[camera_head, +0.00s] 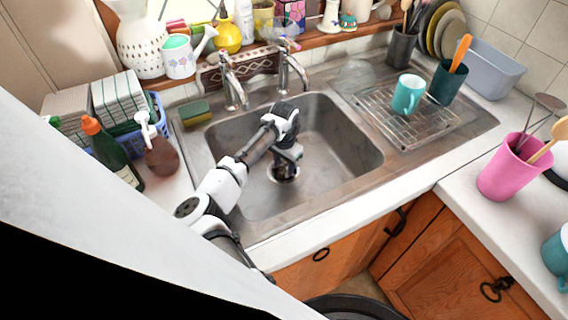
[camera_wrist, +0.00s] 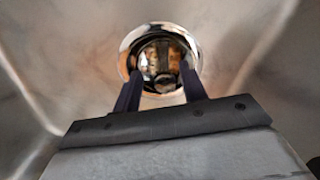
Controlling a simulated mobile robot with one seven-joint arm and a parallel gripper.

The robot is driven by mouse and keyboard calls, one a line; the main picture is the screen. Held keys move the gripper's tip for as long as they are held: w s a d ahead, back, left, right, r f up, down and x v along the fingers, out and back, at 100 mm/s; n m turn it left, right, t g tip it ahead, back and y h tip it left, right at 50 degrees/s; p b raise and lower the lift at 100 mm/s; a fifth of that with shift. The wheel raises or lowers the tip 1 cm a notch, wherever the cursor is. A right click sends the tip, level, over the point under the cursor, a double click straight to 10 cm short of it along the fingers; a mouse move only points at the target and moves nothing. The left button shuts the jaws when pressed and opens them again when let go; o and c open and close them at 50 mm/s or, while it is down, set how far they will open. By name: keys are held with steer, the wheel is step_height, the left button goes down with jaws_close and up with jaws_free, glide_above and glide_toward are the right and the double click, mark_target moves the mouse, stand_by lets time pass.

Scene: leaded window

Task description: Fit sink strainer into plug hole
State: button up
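My gripper (camera_wrist: 160,80) points down into the sink, its two dark fingers well apart. It also shows low in the basin in the head view (camera_head: 286,165). A shiny round metal piece with a bright rim (camera_wrist: 132,50) lies at and beyond the fingertips, wider than the gap between them. A small dark part shows near its lower middle. In the head view a metal ring (camera_head: 284,176) shows at the basin floor, partly hidden under my gripper. I cannot tell the strainer from the plug hole, or whether the fingers touch the metal.
The basin (camera_head: 335,145) has high walls around my arm. Two taps (camera_head: 236,88) stand behind it. A wire rack (camera_head: 415,118) with a teal mug (camera_head: 407,95) is on the right drainer. A sponge (camera_head: 195,113) and bottles stand at left. The basin floor is otherwise clear.

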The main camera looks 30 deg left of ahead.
step_height(320, 180, up, 12)
steer(key=b, duration=0.4)
steer(key=shift+r, duration=0.15)
stand_by(0.6)
